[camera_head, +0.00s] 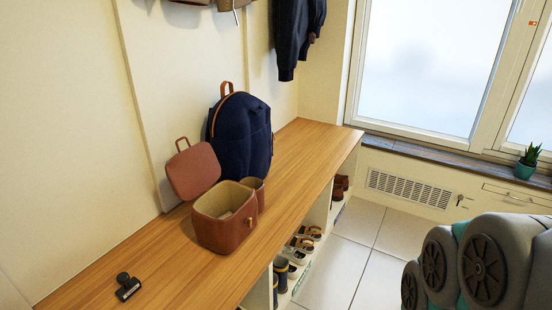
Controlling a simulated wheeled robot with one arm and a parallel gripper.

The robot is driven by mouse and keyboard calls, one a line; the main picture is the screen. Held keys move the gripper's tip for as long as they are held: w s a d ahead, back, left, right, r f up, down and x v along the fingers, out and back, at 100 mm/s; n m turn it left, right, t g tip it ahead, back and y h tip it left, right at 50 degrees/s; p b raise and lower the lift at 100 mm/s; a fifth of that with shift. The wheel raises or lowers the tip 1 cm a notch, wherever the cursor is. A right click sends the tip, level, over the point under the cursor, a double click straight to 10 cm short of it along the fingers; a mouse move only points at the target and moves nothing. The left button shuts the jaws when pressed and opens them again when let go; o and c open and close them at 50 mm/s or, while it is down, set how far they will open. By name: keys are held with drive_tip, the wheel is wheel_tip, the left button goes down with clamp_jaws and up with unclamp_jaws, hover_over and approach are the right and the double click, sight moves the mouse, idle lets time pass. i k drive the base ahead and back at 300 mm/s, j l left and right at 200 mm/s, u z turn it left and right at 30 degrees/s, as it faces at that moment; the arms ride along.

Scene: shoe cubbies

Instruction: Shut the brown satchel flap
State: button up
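The brown satchel (225,231) stands on the wooden bench top. Its flap (194,170) is raised and tilted back toward the wall, with a small loop handle at its top. The satchel's mouth is open and its pale lining shows. A small light clasp sits on its front. My gripper is not in view; only grey and teal links of my arm (484,262) show at the lower right, well apart from the satchel.
A navy backpack (242,138) stands just behind the satchel. A small black object (127,287) lies at the near left of the bench (170,262). Shoes (298,250) fill cubbies below. A potted plant (526,162) stands on the windowsill. Dark clothing (291,35) hangs above.

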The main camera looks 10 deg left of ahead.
sight(191, 171)
drive_tip(key=u, duration=1.25)
